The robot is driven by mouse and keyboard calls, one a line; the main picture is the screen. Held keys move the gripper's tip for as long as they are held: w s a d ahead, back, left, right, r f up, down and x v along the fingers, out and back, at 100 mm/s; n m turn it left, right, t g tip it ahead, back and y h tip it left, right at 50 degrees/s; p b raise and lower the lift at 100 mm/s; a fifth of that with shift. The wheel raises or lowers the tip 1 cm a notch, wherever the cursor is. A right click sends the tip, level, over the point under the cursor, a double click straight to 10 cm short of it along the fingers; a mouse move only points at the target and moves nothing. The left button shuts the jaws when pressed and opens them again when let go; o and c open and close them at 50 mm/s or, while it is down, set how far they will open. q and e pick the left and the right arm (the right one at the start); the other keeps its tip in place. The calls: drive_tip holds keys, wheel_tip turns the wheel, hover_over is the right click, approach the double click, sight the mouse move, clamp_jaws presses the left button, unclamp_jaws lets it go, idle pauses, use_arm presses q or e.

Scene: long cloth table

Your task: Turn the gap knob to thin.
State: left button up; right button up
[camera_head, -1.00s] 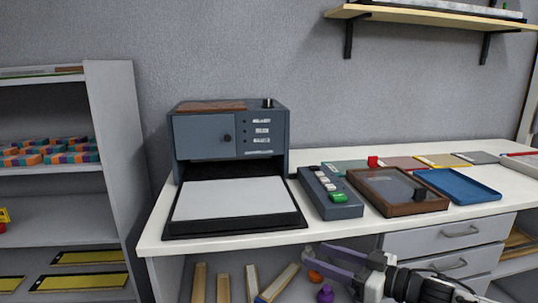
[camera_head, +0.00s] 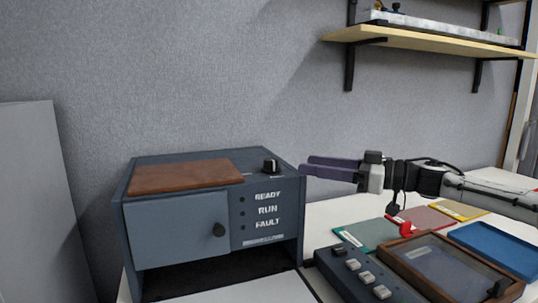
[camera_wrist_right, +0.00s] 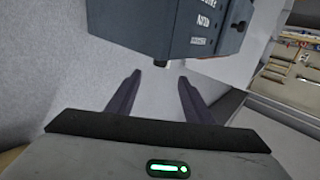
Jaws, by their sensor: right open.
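The grey-blue machine (camera_head: 175,227) stands on the table. A small black knob with a light mark (camera_head: 270,165), likely the gap knob, sits on its top near the right front corner. It also shows in the right wrist view (camera_wrist_right: 162,64), where the machine appears upside down. My right gripper (camera_head: 304,168) is just right of that knob, fingers pointing left at it. In the right wrist view the open fingers (camera_wrist_right: 159,78) are apart with nothing between them, and the knob lies ahead between their tips. The knob's setting marks are not readable. My left gripper is not in view.
The machine's front has a door with a round black knob (camera_head: 219,230) and a READY, RUN, FAULT panel (camera_head: 267,210). A button box (camera_head: 365,277), a brown wooden tray (camera_head: 440,262) and a blue tray (camera_head: 495,248) lie to the right. A wall shelf (camera_head: 430,42) hangs above.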

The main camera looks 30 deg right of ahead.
sight(276, 160)
drive_tip(key=p+x, duration=0.5)
drive_tip(key=x, duration=0.3)
drive_tip(key=shift+w+a+r+p, duration=0.15)
drive_tip(key=shift+w+a+p, duration=0.1)
drive_tip(key=shift+w+p, duration=0.05)
drive_tip(key=shift+w+a, duration=0.2)
drive_tip(key=shift+w, duration=0.15)
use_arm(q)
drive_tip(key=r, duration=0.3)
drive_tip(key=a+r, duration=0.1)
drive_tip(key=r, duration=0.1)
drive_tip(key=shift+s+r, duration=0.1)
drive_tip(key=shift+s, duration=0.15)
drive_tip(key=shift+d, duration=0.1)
use_arm(e)
drive_tip(key=c, duration=1)
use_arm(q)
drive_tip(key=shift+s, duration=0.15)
use_arm(e)
drive_tip(key=shift+c, duration=0.2)
